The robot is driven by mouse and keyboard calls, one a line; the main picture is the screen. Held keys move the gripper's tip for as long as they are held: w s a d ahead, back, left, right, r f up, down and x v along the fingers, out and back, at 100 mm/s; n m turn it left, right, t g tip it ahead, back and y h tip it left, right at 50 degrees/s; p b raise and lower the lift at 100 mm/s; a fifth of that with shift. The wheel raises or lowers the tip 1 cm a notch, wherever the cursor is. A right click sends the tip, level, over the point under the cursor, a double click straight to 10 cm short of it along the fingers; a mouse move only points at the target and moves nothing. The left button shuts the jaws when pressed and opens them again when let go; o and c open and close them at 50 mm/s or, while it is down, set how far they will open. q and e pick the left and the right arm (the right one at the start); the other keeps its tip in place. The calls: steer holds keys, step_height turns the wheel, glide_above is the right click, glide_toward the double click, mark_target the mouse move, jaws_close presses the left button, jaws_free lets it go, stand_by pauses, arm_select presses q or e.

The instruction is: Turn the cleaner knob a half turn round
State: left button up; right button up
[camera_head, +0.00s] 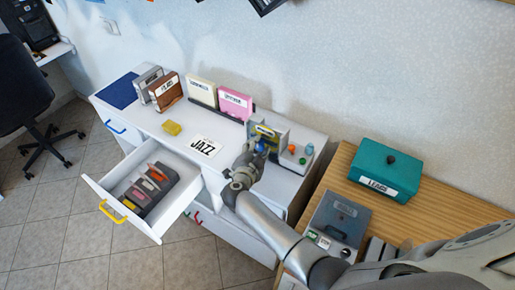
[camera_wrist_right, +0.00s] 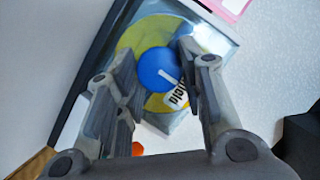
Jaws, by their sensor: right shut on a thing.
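The cleaner (camera_head: 281,131) is a grey box with a yellow disc inside, at the right end of the white cabinet top. Its blue knob (camera_wrist_right: 152,69) is round, with a white pointer line slanting down to the right in the wrist view. The knob is mostly hidden in the head view. My right gripper (camera_head: 258,150) reaches the cleaner's front. In the wrist view my right gripper (camera_wrist_right: 160,66) has a finger on each side of the knob and is shut on it. A white label sits beside the knob, partly covered by a finger. My left gripper is not in view.
Small coloured buttons (camera_head: 291,148) sit right of the cleaner. A pink case (camera_head: 235,103) stands behind it to the left. A JAZZ card (camera_head: 205,146) and yellow block (camera_head: 172,128) lie nearby. An open drawer (camera_head: 156,226) juts out at left. A teal box (camera_head: 386,169) stands on the wooden table.

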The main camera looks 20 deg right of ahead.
steer(key=shift+f, duration=0.1)
steer(key=shift+s+f+m+t+b, duration=0.15)
steer(key=shift+m+t+b, duration=0.1)
steer(key=shift+m+b, duration=0.3)
steer(key=shift+w+f+m+t+b, duration=0.1)
steer(key=shift+m+t+b, duration=0.15)
steer(key=shift+m+b, duration=0.3)
steer(key=shift+m+t+b, duration=0.4)
steer(key=shift+m+b, duration=0.1)
steer(key=shift+b, duration=0.4)
steer(key=shift+m+t+b, duration=0.4)
steer(key=shift+m+b, duration=0.3)
steer(key=shift+b, duration=0.35)
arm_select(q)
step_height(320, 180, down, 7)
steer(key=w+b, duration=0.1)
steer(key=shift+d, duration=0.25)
arm_select(e)
steer(key=shift+m, duration=0.5)
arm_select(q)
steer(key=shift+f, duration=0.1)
arm_select(e)
steer(key=shift+r, duration=0.1)
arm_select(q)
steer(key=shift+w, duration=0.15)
arm_select(e)
steer(key=o, duration=1)
